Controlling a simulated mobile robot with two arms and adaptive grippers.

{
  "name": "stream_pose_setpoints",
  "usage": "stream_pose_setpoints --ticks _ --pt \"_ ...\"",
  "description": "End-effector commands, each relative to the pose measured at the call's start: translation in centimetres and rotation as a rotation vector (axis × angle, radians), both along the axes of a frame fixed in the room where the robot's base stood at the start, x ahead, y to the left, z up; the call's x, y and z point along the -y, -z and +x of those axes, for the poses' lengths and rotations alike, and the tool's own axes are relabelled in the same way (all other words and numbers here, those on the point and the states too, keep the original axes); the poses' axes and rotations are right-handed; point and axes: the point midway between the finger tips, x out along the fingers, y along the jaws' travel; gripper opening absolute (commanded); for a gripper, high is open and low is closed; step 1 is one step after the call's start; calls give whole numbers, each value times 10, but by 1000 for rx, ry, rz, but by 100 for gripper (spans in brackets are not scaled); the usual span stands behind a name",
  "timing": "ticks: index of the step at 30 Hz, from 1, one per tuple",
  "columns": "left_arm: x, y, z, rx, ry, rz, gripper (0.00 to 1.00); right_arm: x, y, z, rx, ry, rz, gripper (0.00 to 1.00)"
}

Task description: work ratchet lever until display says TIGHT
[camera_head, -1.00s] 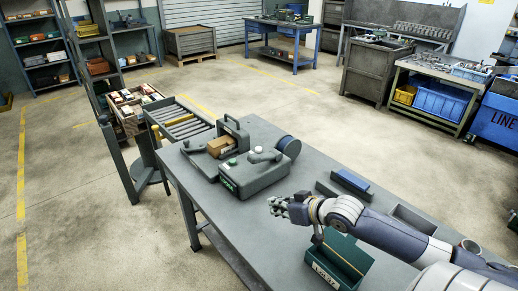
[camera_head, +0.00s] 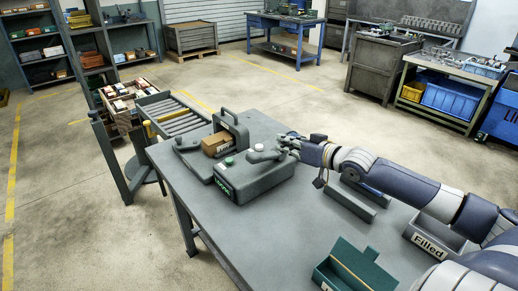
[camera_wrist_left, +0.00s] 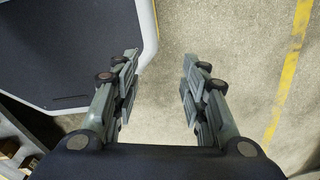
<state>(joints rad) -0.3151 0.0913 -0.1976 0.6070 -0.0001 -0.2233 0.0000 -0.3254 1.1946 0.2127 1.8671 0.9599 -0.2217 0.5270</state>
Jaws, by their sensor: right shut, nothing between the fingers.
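The grey ratchet device (camera_head: 255,180) sits on the workbench, with a small green-lettered display (camera_head: 224,187) on its front; the text is too small to read surely. Its lever (camera_head: 263,156) lies on top, pointing right. My left gripper (camera_wrist_left: 160,92) shows only in the left wrist view, open and empty above the floor.
A cardboard box (camera_head: 216,144) sits in a grey holder behind the device. A roller conveyor (camera_head: 178,118) adjoins the bench's far left end.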

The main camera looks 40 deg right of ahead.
Motion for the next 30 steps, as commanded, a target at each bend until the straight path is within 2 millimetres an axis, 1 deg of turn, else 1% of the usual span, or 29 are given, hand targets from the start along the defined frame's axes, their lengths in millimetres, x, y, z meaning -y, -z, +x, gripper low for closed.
stream_pose_setpoints --ticks 9,11,16,24,30 --pt "18 -2 31 48 -4 -23 40 -2 3 19 5 2 2 0" --pt "19 -2 34 52 -4 -25 40 -4 3 23 5 1 2 0" --pt "19 -4 30 46 -2 -25 40 -4 7 37 3 3 2 0" --pt "13 -7 17 26 0 -16 40 -9 13 62 2 2 3 0" --pt "11 -10 16 24 0 -13 40 -12 18 84 2 1 2 0"
